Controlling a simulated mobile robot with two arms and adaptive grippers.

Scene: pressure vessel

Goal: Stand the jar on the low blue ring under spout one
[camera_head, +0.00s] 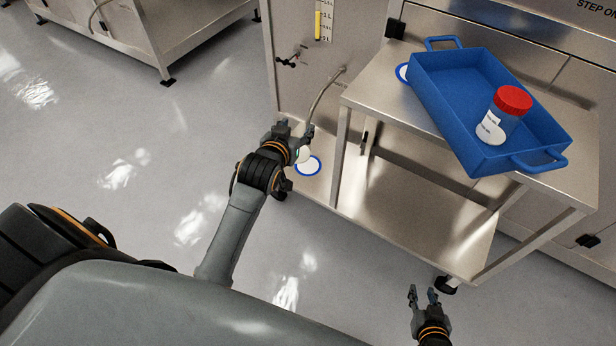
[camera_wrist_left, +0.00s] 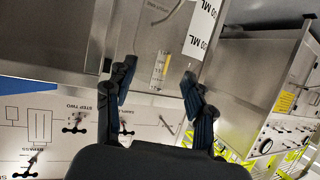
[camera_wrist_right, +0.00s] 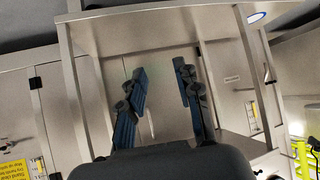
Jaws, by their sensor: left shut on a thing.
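My left gripper (camera_head: 294,130) is shut on a clear jar with a white label (camera_wrist_left: 203,25). The jar shows between and beyond the fingers in the left wrist view; in the head view only a pale bit of it (camera_head: 303,154) shows, the rest hidden by the gripper. The low blue ring (camera_head: 311,172), with a white centre, lies on the low steel ledge just beyond and right of the gripper. A curved metal spout (camera_head: 325,97) hangs from the cabinet front above it. I cannot tell whether the jar touches the ledge. My right gripper (camera_head: 423,297) is open and empty.
A steel table (camera_head: 375,98) stands right of the ring, its leg close by. On it are a blue tray (camera_head: 434,101) with a red-lidded jar (camera_head: 508,112) and another blue ring (camera_head: 402,73). A valve handle (camera_head: 287,63) sits left of the spout. The floor at left is clear.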

